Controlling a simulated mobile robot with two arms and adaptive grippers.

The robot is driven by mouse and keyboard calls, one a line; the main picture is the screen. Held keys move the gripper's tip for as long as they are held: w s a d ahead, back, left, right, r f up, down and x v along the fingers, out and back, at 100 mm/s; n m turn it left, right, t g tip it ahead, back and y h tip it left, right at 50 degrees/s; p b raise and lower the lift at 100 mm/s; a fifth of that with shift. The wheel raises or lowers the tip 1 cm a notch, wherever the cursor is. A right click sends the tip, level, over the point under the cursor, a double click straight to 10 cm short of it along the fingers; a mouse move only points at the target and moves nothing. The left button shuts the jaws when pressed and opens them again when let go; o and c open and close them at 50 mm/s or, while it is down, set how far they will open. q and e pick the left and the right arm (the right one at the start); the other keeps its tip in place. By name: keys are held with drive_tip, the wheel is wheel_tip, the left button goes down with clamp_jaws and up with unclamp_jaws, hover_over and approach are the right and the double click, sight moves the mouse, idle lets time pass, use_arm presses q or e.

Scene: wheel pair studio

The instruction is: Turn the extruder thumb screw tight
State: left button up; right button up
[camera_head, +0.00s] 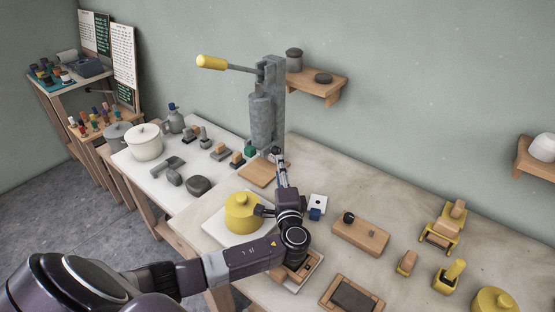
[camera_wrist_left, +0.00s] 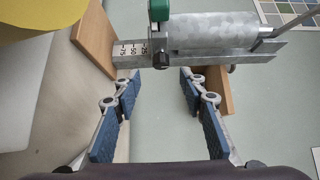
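The extruder (camera_head: 262,115) is a grey metal post and barrel with a yellow-handled lever (camera_head: 212,62). It stands at the back of the table on a wooden base (camera_head: 257,174). In the left wrist view it lies sideways, and a small dark knob (camera_wrist_left: 161,60), apparently the thumb screw, sits on the post beside a numbered scale (camera_wrist_left: 132,53). My left gripper (camera_wrist_left: 159,76) is open, its blue-padded fingers on either side of the knob's line, with the knob just beyond the tips. In the head view this gripper (camera_head: 278,158) is at the post's foot and hides the knob.
A green part (camera_wrist_left: 158,10) sits beside the barrel's lower end. A yellow lidded pot (camera_head: 242,213) stands close to my left wrist. Wooden trays, blocks and yellow pieces fill the table's right side. A shelf (camera_head: 318,87) hangs behind the extruder.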

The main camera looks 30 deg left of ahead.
sight(277, 153)
use_arm(q)
drive_tip(key=p+x, duration=0.1)
drive_tip(key=x, duration=0.5)
drive_tip(key=shift+w+a+r+p, duration=0.15)
drive_tip(key=shift+w+a+p, duration=0.05)
drive_tip(key=shift+p, duration=0.15)
drive_tip(key=shift+w+a, duration=0.35)
drive_tip(key=shift+c, duration=0.6)
clamp_jaws()
use_arm(e)
drive_tip(key=shift+w+a+r, duration=0.2)
drive_tip(key=shift+w+r, duration=0.25)
drive_tip(key=shift+r, duration=0.1)
drive_tip(key=shift+w+a+r, duration=0.15)
drive_tip(key=shift+w+r, duration=0.25)
drive_tip(key=shift+r, duration=0.15)
